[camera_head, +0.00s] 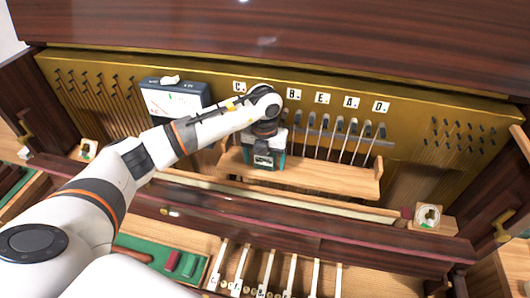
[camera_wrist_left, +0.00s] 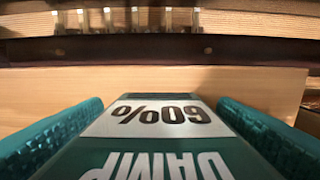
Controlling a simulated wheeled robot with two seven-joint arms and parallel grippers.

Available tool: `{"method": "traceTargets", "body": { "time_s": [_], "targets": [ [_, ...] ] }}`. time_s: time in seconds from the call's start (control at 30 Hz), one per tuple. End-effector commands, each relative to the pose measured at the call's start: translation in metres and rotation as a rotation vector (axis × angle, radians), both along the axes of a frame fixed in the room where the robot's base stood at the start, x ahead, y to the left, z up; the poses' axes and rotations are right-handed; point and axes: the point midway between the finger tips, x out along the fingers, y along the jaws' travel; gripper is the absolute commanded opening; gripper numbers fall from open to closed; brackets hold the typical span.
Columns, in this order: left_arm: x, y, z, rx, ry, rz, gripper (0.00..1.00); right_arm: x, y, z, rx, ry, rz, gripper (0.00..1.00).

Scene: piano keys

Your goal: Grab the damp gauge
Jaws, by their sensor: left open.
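The damp gauge (camera_wrist_left: 150,150) is a dark teal block with a white "60%" panel and the word "DAMP", upside down in the left wrist view. My left gripper (camera_head: 265,158) points down over the wooden rack in the head view. In the left wrist view its two teal fingers are open, one on each side of the gauge. I cannot tell whether either finger touches it. In the head view the gripper largely hides the gauge. My right gripper is not in view.
A small round dial (camera_head: 428,215) sits at the right. White keys (camera_head: 265,270) and a green tray (camera_head: 145,247) lie in front.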

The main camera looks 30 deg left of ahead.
Motion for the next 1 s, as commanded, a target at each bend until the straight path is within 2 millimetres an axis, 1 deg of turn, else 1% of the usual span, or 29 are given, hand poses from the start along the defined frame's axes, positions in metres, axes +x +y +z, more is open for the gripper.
{"method": "traceTargets", "body": {
  "time_s": [0.1,0.13,0.43,0.77,0.87,1.0],
  "targets": [
    [0.0,0.0,0.0,-0.001,0.0,-0.001,0.82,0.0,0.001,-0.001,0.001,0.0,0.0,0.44],
    [0.0,0.0,0.0,-0.001,0.0,-0.001,0.8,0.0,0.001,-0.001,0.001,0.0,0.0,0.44],
    [0.0,0.0,0.0,-0.001,0.0,-0.001,0.31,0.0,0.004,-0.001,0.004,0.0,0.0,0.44],
    [0.001,0.0,0.004,-0.001,-0.002,-0.001,0.31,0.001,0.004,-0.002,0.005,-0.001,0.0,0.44],
    [0.001,-0.001,0.011,-0.003,-0.005,-0.001,0.31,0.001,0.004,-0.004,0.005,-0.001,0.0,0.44],
    [0.001,0.0,0.029,-0.001,-0.007,-0.002,0.31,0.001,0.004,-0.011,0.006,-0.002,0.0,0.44]
  ]
}}
